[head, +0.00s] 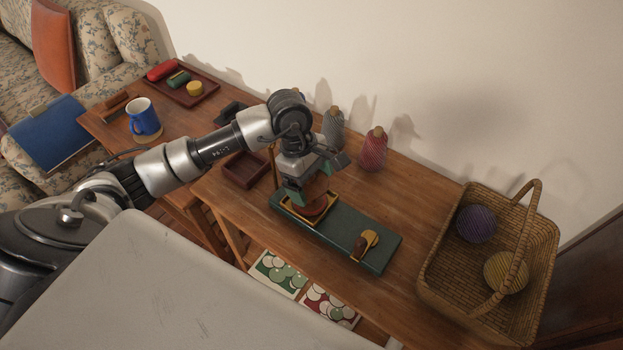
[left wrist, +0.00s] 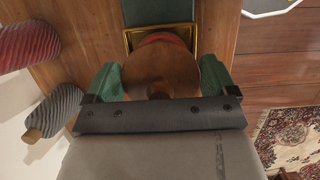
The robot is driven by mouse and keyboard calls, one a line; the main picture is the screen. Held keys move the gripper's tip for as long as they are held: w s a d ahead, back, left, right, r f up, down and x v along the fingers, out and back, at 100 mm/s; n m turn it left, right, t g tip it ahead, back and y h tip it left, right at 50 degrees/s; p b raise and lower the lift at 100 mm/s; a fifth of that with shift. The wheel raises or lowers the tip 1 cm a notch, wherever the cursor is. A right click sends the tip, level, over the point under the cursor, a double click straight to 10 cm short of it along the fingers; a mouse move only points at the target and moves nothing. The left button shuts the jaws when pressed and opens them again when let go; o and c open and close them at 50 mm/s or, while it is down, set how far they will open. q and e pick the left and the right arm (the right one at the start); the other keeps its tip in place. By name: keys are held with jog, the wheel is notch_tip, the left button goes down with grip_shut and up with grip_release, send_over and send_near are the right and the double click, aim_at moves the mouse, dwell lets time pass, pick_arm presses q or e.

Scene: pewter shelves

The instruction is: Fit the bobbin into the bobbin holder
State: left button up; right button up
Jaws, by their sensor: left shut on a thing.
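The bobbin (left wrist: 158,68) has a round brown wooden flange with red thread showing at its far edge in the left wrist view. In the head view the bobbin (head: 318,206) is partly hidden under my left gripper (head: 316,184). In the left wrist view the green fingers of my left gripper (left wrist: 160,80) are shut on the bobbin from both sides. The bobbin holder is a green board (head: 345,238) with a yellow-rimmed frame (head: 296,212) at its left end. The bobbin is at this frame; I cannot tell whether it is seated or just above. My right gripper is not in view.
A wicker basket (head: 440,275) with balls of yarn stands at the right. A red yarn cone (head: 373,150) and a grey one (head: 333,128) stand behind the holder. A dark red tray (head: 246,170), a blue mug (head: 143,117) and another tray (head: 205,95) are at the left.

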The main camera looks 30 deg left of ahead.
pick_arm(q)
jog(key=o, duration=0.7)
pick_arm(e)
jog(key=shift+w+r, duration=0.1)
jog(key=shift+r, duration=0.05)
pick_arm(q)
jog(key=shift+r, duration=0.1)
jog(key=shift+r+p, duration=0.2)
jog(key=shift+p, duration=0.1)
jog(key=v, duration=1.1)
jog(key=shift+a+r, duration=0.15)
jog(key=shift+r, duration=0.2)
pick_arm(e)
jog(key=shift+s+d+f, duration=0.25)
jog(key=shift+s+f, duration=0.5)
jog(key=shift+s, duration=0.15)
